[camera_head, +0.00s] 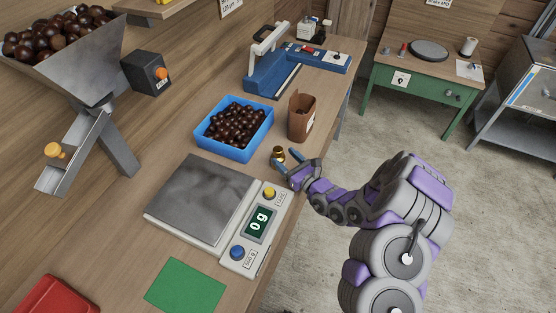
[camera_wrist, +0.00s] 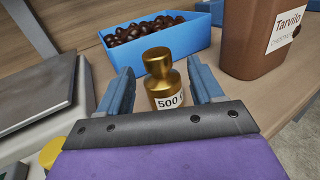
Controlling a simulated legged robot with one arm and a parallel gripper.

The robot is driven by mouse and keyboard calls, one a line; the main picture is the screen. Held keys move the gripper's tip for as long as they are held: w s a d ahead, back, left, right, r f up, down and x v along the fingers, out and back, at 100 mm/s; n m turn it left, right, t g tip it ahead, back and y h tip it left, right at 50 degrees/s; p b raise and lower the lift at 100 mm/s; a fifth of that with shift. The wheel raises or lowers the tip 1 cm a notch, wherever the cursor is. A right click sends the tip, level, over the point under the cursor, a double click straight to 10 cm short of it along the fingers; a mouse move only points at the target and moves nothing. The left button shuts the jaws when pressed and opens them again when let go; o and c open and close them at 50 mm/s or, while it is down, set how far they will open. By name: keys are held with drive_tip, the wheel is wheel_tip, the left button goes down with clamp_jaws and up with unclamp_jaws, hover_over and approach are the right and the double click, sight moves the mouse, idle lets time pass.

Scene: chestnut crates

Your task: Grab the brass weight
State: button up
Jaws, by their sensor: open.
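The brass weight (camera_wrist: 163,78) stands upright on the wooden bench, with a white label reading 500 on its front. In the head view the weight (camera_head: 279,154) is small and partly hidden by my gripper. My gripper (camera_head: 288,157) is open, with its blue fingers on either side of the weight. In the wrist view the gripper (camera_wrist: 163,92) has one finger left and one right of the weight, with a gap showing on the left. The right finger is very close to the weight; I cannot tell whether it touches. The weight's base is hidden behind the gripper's body.
A blue crate of chestnuts (camera_head: 206,142) sits just behind the weight. A brown paper bag (camera_head: 299,119) stands right of the crate. A scale (camera_head: 200,200) reading 0 g lies in front, beside a green mat (camera_head: 186,287). The bench's right edge is close to my arm.

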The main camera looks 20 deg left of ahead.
sight(281, 155)
drive_tip(key=x, duration=0.2)
drive_tip(key=b+x, duration=0.1)
drive_tip(key=x, duration=0.1)
drive_tip(key=shift+s+a+f, duration=0.15)
drive_tip(key=shift+s+f, duration=0.1)
drive_tip(key=shift+f, duration=0.05)
drive_tip(key=shift+w+r, duration=0.15)
drive_tip(key=shift+w, duration=0.1)
drive_tip(key=shift+w+d+r, duration=0.1)
drive_tip(key=shift+d+r, duration=0.05)
drive_tip(key=shift+d, duration=0.1)
drive_tip(key=shift+a, duration=0.55)
drive_tip(key=c, duration=0.5)
drive_tip(key=shift+d, duration=0.4)
clamp_jaws()
drive_tip(key=shift+a, duration=0.15)
